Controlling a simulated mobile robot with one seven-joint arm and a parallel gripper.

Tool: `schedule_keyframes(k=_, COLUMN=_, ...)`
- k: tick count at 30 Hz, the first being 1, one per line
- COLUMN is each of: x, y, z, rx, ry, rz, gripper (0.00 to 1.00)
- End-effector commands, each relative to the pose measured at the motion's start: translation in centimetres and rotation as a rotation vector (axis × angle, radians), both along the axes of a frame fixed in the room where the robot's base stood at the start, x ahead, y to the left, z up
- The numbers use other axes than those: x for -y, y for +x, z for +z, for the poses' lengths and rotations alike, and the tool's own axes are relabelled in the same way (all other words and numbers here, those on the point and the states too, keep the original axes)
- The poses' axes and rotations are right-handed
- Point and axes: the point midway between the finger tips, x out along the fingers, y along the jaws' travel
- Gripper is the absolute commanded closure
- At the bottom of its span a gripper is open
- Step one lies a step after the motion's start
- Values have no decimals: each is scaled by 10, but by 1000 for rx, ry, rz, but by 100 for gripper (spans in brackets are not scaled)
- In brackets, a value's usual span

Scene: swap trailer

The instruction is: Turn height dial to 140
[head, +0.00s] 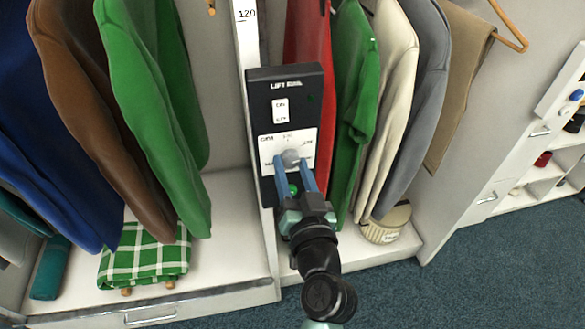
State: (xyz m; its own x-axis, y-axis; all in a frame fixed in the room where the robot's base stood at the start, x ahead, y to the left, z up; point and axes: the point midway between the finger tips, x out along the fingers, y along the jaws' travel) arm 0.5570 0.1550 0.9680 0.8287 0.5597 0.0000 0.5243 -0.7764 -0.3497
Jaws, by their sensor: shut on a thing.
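The height dial (290,158) is a round grey knob on a white scale plate, low on a black lift control panel (285,88). The small numbers around the dial are too blurred to read, and its pointer cannot be made out. My gripper (292,168) reaches up from below, with its two blue fingers shut on the dial. A green button (293,189) shows between the fingers below the dial. A white switch plate (281,109) sits above the dial. A white upright post (246,35) behind the panel carries the mark 120.
Hanging garments crowd both sides of the panel, with a green jacket (150,110) at left and a red garment (309,70) close at right. A folded green checked cloth (146,255) lies on the lower left shelf. A woven basket (385,224) stands at lower right. Blue carpet lies in front.

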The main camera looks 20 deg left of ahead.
Motion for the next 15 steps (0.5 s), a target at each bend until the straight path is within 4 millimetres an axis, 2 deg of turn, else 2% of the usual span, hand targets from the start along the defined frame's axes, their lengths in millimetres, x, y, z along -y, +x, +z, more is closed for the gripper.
schedule_keyframes(k=15, x=0, y=0, z=1, rx=-260, ry=383, rz=-2, gripper=100)
